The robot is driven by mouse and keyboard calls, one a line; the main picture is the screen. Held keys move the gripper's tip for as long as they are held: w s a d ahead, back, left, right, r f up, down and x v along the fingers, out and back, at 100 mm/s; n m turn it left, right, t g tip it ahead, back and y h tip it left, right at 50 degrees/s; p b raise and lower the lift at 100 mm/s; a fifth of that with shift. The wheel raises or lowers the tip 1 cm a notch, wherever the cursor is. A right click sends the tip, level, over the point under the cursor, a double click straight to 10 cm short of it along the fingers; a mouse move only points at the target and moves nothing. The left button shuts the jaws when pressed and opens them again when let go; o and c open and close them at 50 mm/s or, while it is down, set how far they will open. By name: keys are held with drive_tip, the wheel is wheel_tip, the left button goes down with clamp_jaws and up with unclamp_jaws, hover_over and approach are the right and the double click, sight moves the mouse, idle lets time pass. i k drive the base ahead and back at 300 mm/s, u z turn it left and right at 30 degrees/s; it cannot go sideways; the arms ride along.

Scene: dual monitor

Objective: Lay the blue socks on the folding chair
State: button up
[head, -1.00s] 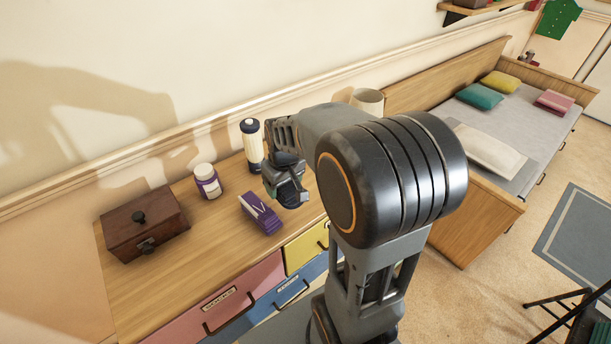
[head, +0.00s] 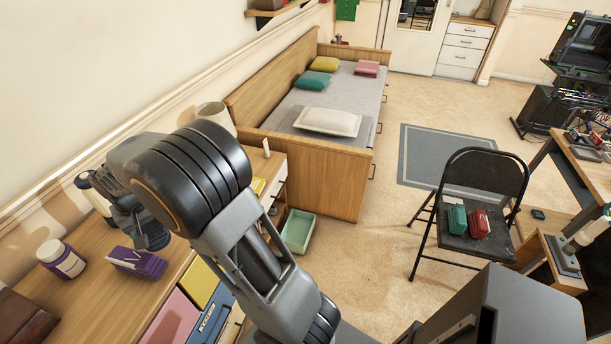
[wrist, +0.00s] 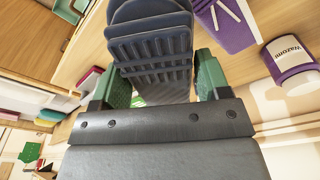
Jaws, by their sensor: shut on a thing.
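The blue socks (wrist: 150,35), a dark navy ribbed bundle, are between the green-padded fingers of my gripper (wrist: 162,80) in the wrist view. My gripper is shut on them. In the head view my gripper (head: 150,232) is at the lower left, over the wooden desk; the socks are hard to make out there. The black folding chair (head: 485,174) stands open on the carpet at the right, well away from my gripper. A green folded bundle (head: 457,220) and a red one (head: 479,224) lie side by side on its seat.
The desk (head: 100,315) holds a purple box (head: 135,262) and a white-and-purple jar (head: 62,260). A green bin (head: 298,230) stands on the floor by the bed (head: 318,175). A dark cabinet (head: 530,310) is at the lower right. Carpet between bed and chair is clear.

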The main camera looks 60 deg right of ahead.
sight(498, 238)
drive_tip(key=z, duration=0.4)
drive_tip(key=k, duration=0.95)
drive_tip(key=z, duration=1.55)
drive_tip(key=i, duration=0.95)
drive_tip(key=z, duration=1.3)
drive_tip(key=i, duration=1)
drive_tip(key=z, duration=0.35)
